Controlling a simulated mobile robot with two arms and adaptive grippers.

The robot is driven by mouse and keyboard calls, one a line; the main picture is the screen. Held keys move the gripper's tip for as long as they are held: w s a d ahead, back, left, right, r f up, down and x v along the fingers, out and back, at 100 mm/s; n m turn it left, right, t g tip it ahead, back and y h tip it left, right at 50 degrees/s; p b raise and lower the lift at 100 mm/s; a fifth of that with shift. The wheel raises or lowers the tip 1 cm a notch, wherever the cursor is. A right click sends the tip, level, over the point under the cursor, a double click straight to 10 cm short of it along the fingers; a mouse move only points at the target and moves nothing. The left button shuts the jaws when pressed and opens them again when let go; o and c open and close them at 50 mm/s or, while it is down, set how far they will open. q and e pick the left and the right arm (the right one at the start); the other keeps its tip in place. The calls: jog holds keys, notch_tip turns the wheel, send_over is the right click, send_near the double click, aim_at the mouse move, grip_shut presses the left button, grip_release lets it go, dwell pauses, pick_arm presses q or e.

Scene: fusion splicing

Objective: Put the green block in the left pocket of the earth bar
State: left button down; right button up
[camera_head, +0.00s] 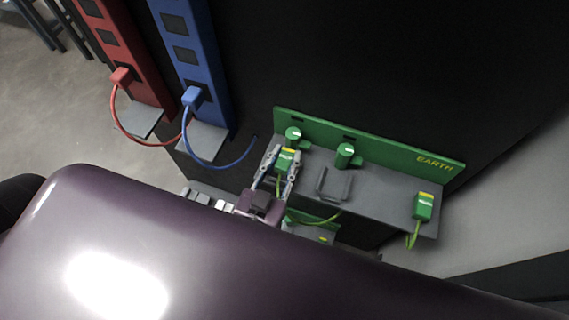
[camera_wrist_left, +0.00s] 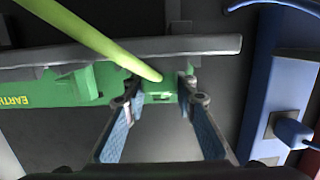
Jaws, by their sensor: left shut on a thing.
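The earth bar (camera_head: 390,155) is a green upright strip lettered EARTH, with a grey shelf (camera_head: 380,195) in front. An empty grey U-shaped pocket (camera_head: 334,186) stands at mid-shelf. The left pocket is hidden around my gripper, so I cannot tell whether the block is seated. My right gripper is not in view.
Green knobs (camera_head: 346,154) stand along the bar. A second green block (camera_head: 423,206) with a cable is at the shelf's right end. Blue (camera_head: 195,60) and red (camera_head: 120,45) bars with plugged cables stand to the left.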

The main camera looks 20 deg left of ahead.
pick_arm(q)
jog(key=shift+f, duration=0.5)
jog(key=shift+r, duration=0.15)
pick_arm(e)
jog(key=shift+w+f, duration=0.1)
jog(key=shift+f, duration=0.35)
pick_arm(q)
jog(key=c, duration=1.6)
grip_release()
